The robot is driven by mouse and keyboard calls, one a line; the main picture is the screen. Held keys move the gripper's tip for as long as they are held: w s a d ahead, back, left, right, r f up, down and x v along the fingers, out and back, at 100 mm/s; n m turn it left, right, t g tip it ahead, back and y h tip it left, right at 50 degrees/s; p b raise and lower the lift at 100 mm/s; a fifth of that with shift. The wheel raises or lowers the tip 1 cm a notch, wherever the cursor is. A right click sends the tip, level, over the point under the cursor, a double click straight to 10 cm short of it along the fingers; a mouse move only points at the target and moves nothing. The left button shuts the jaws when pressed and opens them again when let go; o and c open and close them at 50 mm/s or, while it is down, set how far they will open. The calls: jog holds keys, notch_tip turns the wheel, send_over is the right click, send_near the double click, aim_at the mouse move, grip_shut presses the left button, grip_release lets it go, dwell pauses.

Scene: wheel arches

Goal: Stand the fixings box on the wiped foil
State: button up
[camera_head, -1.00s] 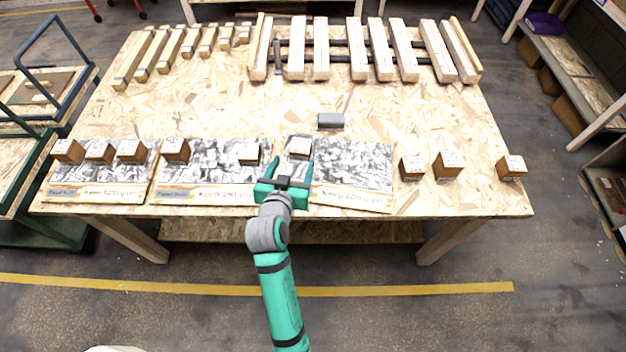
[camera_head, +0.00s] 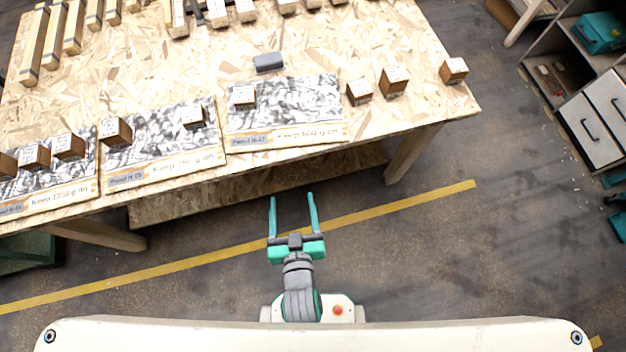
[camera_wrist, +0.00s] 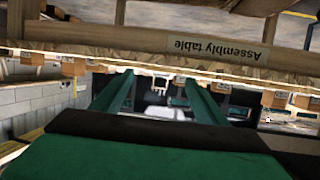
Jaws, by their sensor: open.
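Three grey patterned foil sheets with printed front strips lie along the table's front: left (camera_head: 60,182), middle (camera_head: 160,142) and right (camera_head: 300,98). Small brown boxes with pale labelled tops stand on or beside them. One box (camera_head: 244,97) is on the right sheet, another (camera_head: 193,117) on the middle sheet. Three more (camera_head: 359,92) (camera_head: 393,82) (camera_head: 454,70) stand on bare board to the right. The labels are too small to tell which is the fixings box or which foil is wiped. My gripper (camera_head: 292,197) is open and empty, over the floor before the table.
A grey block (camera_head: 268,62) lies behind the right sheet. Wooden bars (camera_head: 73,28) line the table's back. In the wrist view the table edge bears an upside-down "Assembly table" label (camera_wrist: 218,49). Floor with a yellow line (camera_head: 400,203) is clear before the table.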

jog(key=s+d+r+h, duration=0.1)
jog(key=s+d+r, duration=0.1)
jog(key=s, duration=0.4)
jog(key=s+d+r+m+t, duration=0.1)
jog(key=s+d+r, duration=0.2)
jog(key=s, duration=0.3)
jog(key=shift+s+d+r+h, duration=0.25)
jog(key=shift+h, duration=0.15)
